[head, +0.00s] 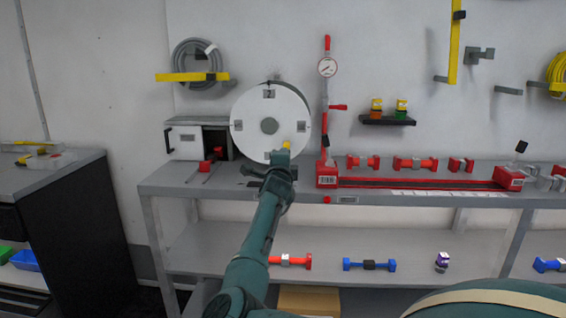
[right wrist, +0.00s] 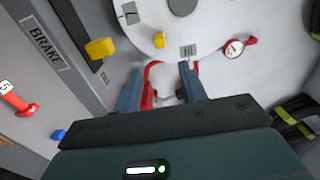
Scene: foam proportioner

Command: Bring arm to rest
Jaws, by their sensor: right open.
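My right arm reaches up from the bottom of the head view, and its gripper (head: 281,168) is in front of the lower edge of a white disc (head: 258,105) on the bench. A yellow knob (head: 286,145) shows just above the gripper. In the right wrist view the two fingers (right wrist: 160,82) stand apart, with a red bracket-like part (right wrist: 149,98) behind the gap. The disc (right wrist: 210,25) and its yellow knob (right wrist: 160,40) are beyond the fingers. I see nothing held. My left gripper is not in view.
A panel marked BRAKE (right wrist: 46,47) is at left in the wrist view.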

